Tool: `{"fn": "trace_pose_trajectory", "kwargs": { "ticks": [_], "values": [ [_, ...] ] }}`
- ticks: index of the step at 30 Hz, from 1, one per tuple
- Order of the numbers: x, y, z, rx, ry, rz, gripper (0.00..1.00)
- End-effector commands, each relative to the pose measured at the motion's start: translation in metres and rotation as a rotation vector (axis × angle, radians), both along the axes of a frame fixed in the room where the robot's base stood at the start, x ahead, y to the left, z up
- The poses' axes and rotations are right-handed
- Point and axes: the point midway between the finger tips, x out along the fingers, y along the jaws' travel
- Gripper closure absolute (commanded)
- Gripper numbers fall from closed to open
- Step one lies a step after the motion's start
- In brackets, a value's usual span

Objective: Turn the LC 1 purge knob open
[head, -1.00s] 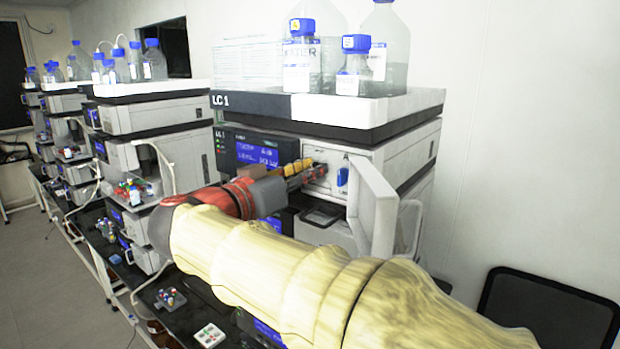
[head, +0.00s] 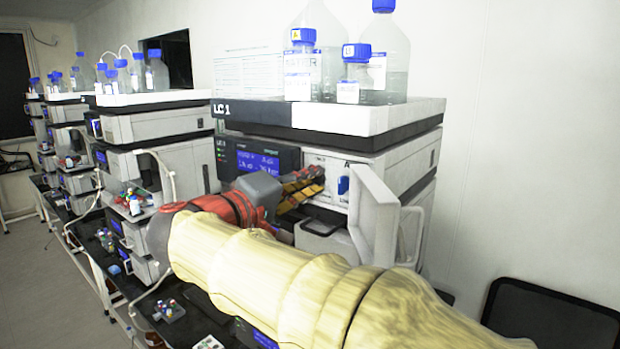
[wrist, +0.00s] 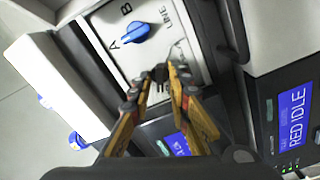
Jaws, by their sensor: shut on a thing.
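The LC 1 stack (head: 222,109) stands at the centre of the head view, with a white front panel open to view. My gripper (head: 316,174) reaches this panel. In the wrist view its fingertips (wrist: 161,76) close around a small dark knob (wrist: 159,73), below the printed LINE mark. The fingers mostly hide this knob, and its turn angle cannot be read. A blue selector knob (wrist: 137,33) with A and B marks sits beside it, apart from my fingers. It also shows in the head view (head: 343,185).
A white door (head: 373,210) stands open just right of the panel. Bottles with blue caps (head: 357,75) stand on top of the stack. A blue display (head: 258,161) is left of the panel. More stacks (head: 155,130) line the bench at left.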

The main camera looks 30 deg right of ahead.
Motion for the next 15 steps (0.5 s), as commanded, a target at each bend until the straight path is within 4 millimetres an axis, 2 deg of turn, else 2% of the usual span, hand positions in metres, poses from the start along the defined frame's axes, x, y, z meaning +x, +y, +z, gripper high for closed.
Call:
{"fn": "trace_pose_trajectory", "kwargs": {
  "ticks": [6,15],
  "values": [
    [0.0006,0.0004,0.0008,-0.050,0.134,0.002,1.00],
    [0.0007,0.0005,-0.0004,-0.085,0.232,0.002,1.00]
  ]
}}
